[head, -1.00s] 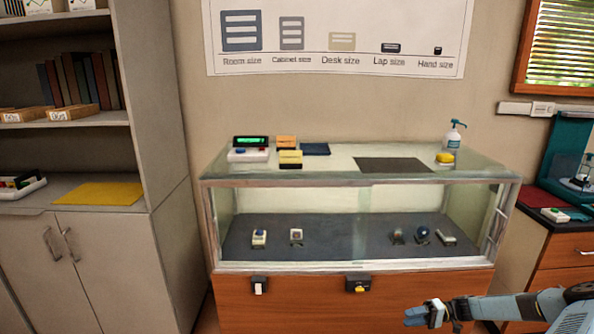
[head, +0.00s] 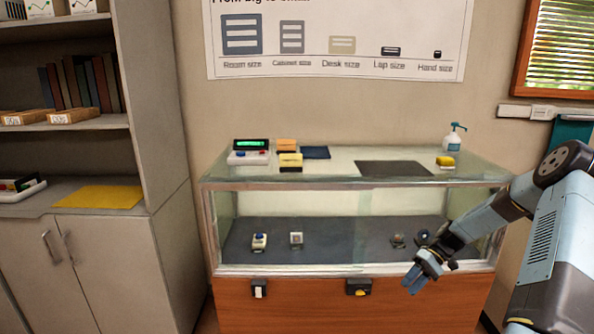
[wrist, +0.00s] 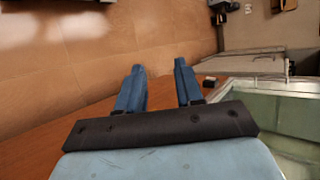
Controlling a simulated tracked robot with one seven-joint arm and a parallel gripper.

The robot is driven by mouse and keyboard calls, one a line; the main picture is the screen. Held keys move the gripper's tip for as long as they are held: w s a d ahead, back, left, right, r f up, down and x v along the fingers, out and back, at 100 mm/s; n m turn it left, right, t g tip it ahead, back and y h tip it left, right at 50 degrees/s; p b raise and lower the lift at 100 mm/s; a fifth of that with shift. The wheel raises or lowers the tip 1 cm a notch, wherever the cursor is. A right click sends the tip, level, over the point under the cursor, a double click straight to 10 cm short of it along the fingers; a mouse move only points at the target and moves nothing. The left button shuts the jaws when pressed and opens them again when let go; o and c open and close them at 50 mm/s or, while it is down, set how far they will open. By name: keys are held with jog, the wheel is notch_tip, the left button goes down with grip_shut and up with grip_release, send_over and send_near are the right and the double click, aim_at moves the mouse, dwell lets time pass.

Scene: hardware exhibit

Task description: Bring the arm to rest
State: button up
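My gripper (head: 410,281) hangs in front of the right part of the display case, pointing down and to the left, with my blue-grey arm reaching in from the right edge of the head view. In the wrist view my gripper (wrist: 157,80) shows two blue fingers standing apart with a clear gap and nothing between them. The glass display case (head: 330,267) has a wooden base; its glass edge (wrist: 290,112) shows at the right of the wrist view. I cannot tell the exact distance from my gripper to the case front.
Small devices sit inside the case. On its top are a register-like device (head: 249,152), yellow boxes (head: 290,160), a dark mat (head: 393,168), a yellow sponge (head: 445,161) and a pump bottle (head: 453,138). A shelf cabinet (head: 160,130) stands left. Two small boxes (head: 358,287) are on the case front.

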jog(key=s+a+r+t+h, duration=0.1)
jog(key=s+a+r+h, duration=0.2)
jog(key=r, duration=0.6)
jog(key=s+a+r+t+h, duration=0.1)
jog(key=s+a+r+h, duration=0.15)
jog(key=r, duration=0.65)
jog(key=s+a+r+t+h, duration=0.1)
jog(key=s+a+r+h, duration=0.2)
jog(key=r, duration=0.6)
jog(key=s+a+r+t, duration=0.1)
jog(key=s+r+t, duration=0.1)
jog(key=s+r, duration=0.2)
jog(key=s+a+r+m+t, duration=0.1)
jog(key=s+a+r+t, duration=0.1)
jog(key=s, duration=0.8)
jog(key=s+a+r+m+t, duration=0.1)
jog(key=s+a+r+t, duration=0.1)
jog(key=s+r, duration=0.5)
jog(key=shift+s+t+h, duration=0.35)
jog(key=shift+t+h, duration=0.1)
jog(key=shift+t, duration=0.25)
jog(key=shift+o, duration=0.2)
